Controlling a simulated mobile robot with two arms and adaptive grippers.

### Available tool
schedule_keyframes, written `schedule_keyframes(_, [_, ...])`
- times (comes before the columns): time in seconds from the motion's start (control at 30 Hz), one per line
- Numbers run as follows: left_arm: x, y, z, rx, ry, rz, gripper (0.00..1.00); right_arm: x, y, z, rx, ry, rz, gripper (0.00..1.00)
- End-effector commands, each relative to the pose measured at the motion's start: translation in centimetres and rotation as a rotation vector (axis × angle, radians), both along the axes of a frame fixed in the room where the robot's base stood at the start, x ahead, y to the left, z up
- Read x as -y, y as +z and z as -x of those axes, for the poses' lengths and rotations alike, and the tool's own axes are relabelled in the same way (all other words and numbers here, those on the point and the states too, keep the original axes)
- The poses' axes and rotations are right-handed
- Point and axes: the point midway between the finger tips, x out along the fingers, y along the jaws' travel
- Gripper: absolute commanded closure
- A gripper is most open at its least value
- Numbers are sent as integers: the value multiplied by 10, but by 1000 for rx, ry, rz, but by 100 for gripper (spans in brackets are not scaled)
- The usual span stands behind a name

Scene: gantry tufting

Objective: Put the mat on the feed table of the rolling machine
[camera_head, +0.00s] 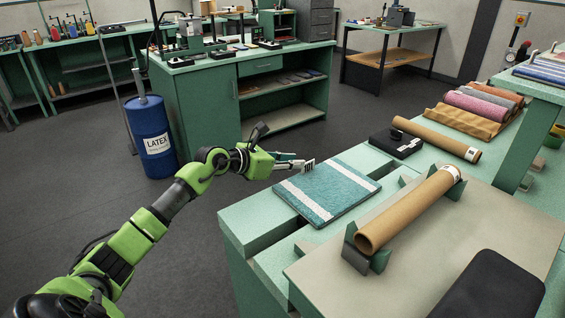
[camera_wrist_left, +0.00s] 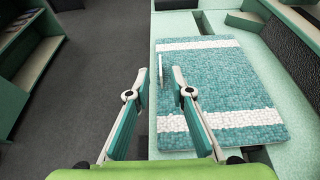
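The mat (camera_head: 326,188) is teal with a white stripe near each end. It lies flat on the light green table (camera_head: 247,219) of the machine, across a dark gap. My left gripper (camera_head: 297,163) is at the mat's far left edge. In the left wrist view the gripper (camera_wrist_left: 160,77) is open, one finger over the mat (camera_wrist_left: 220,80) and the other beside its edge. A gap shows between the fingers. I cannot tell whether a finger touches the mat. My right gripper is in neither view.
A cardboard tube (camera_head: 405,212) rests in brackets right of the mat, another tube (camera_head: 436,139) behind it. A black box (camera_head: 395,143) and rolled mats (camera_head: 470,112) lie farther back. A blue latex drum (camera_head: 152,137) and green workbench (camera_head: 205,110) stand beyond open floor.

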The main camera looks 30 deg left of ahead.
Motion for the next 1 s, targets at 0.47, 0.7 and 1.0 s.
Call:
schedule_keyframes(0.47, [-12, 16, 37, 0, -2, 0, 79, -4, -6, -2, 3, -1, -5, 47])
schedule_keyframes(0.7, [-12, 16, 36, 0, -2, 0, 79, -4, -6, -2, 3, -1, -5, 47])
schedule_keyframes(1.0, [-12, 16, 36, 0, -2, 1, 79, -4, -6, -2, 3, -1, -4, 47])
